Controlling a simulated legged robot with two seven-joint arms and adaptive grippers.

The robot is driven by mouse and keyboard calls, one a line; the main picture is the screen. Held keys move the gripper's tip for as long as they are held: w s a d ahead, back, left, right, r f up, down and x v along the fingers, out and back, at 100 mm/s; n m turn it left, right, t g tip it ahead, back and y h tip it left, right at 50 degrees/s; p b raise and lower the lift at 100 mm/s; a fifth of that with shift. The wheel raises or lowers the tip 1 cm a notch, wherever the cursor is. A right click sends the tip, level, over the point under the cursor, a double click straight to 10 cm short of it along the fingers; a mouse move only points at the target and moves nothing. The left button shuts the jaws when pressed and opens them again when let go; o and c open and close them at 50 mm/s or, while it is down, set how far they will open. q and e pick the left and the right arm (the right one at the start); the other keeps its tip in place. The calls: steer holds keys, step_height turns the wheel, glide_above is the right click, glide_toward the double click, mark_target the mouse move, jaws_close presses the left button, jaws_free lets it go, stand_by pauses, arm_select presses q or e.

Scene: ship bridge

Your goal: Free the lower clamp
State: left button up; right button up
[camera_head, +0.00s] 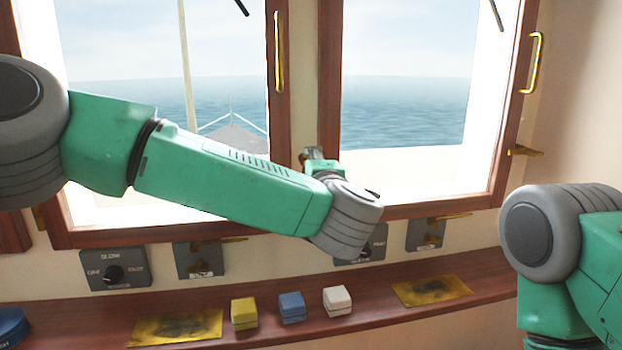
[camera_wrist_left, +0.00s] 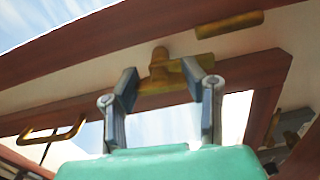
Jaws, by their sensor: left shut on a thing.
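The clamp's lever stretches to the right past the right fingertip. My right arm comes in at the right of the head view; its gripper is out of view.
Another brass clamp (camera_head: 524,151) sits on the right window's frame. Brass handles (camera_head: 278,52) are on the window frames. Below, a wooden ledge (camera_head: 385,312) holds yellow, blue and white blocks (camera_head: 338,300). Grey control boxes (camera_head: 114,270) are on the wall.

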arm_select(q)
steer(key=shift+f+n+b, duration=0.15)
steer(key=shift+n+b, duration=0.15)
steer(key=shift+n, duration=0.1)
steer(key=o, duration=1.2)
steer(key=shift+w, duration=0.1)
steer(key=shift+s+d+f, duration=0.1)
steer(key=shift+s+d, duration=0.3)
steer(key=shift+s, duration=1.55)
steer(key=shift+s+d+r, duration=0.1)
steer(key=shift+s+d, duration=0.35)
steer(key=shift+s, duration=1.5)
steer(key=shift+s+d+f, duration=0.1)
steer(key=shift+s+d, duration=0.3)
steer(key=shift+s, duration=1.55)
